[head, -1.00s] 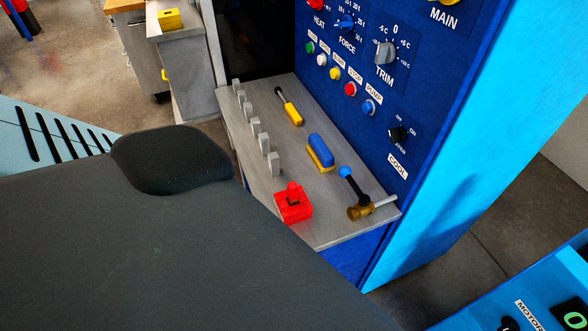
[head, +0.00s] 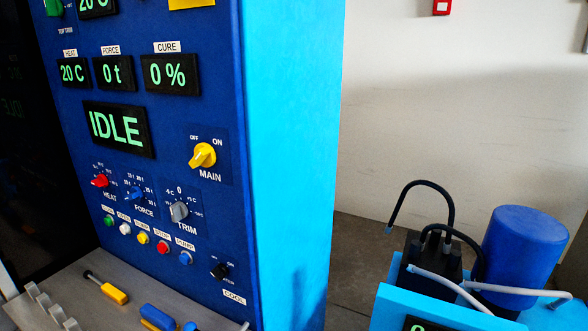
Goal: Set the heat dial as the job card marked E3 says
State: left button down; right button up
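The heat dial (head: 100,181) is a red knob at the left of the blue control panel (head: 215,80), with HEAT printed under it and small temperature marks around it. Its exact setting is too small to read. The heat display (head: 73,72) above reads 20 C. No job card marked E3 can be made out. A yellow card or plate (head: 190,3) is cut off at the top edge. Neither gripper is in view.
Beside the heat dial are the blue force dial (head: 135,194), grey trim dial (head: 179,211) and yellow main switch (head: 203,155). Several push buttons run below. The shelf (head: 75,265) holds a yellow-handled tool (head: 113,293) and a blue brush (head: 157,317). A pump unit (head: 432,262) stands right.

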aim_at(102, 180)
jog(key=k+u, duration=0.15)
jog(key=u, duration=1.1)
jog(key=j+z, duration=0.5)
jog(key=j, duration=2.95)
